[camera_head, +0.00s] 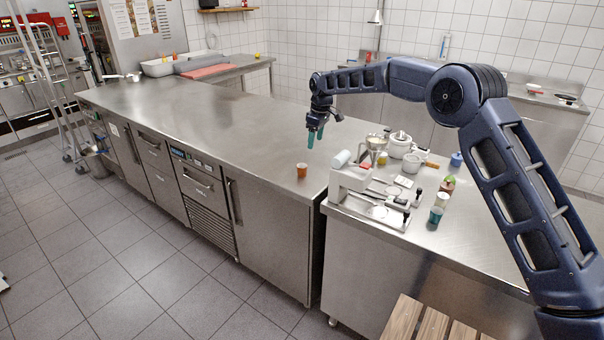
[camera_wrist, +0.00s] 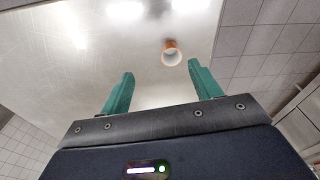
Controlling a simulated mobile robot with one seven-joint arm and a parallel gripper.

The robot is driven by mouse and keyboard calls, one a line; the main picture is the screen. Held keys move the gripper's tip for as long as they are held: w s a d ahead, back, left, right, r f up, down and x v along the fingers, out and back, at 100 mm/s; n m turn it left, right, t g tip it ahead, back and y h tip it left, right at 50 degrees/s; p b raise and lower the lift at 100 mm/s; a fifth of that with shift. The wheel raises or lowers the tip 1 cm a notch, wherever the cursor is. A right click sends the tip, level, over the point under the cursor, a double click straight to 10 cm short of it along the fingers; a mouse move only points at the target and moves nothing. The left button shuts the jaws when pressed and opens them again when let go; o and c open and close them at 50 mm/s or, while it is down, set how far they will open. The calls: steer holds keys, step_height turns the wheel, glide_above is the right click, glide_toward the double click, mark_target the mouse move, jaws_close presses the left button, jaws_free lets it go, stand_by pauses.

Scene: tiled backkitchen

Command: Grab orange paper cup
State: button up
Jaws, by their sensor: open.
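The orange paper cup (camera_head: 302,170) stands on the steel counter (camera_head: 180,115) near its front right corner in the head view. In the wrist view the cup (camera_wrist: 171,52) shows ahead of the fingers, a little right of the middle, with its pale inside visible. My gripper (camera_head: 315,136) has green fingers and hangs above the counter, above and slightly right of the cup. In the wrist view my gripper (camera_wrist: 160,85) is open, with nothing between its fingers. The cup is beyond the fingertips and apart from them.
Right of the cup, a white appliance (camera_head: 350,185) stands on a second counter among bowls, small jars and a metal funnel. The counter left of the orange cup is clear. Trays (camera_head: 205,65) lie at the far end.

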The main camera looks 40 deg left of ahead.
step_height(320, 180, down, 3)
steer(key=s+a, duration=0.2)
steer(key=a, duration=0.1)
glide_above(302, 166)
steer(key=s+d, duration=0.1)
steer(key=d, duration=0.1)
steer(key=shift+n, duration=0.3)
step_height(302, 166, down, 5)
steer(key=shift+s+r, duration=0.1)
steer(key=shift+s, duration=0.05)
steer(key=shift+a+f, duration=0.25)
steer(key=shift+f, duration=1.05)
steer(key=shift+a+f, duration=0.25)
steer(key=shift+f, duration=1.05)
steer(key=shift+c, duration=0.2)
steer(key=c, duration=1)
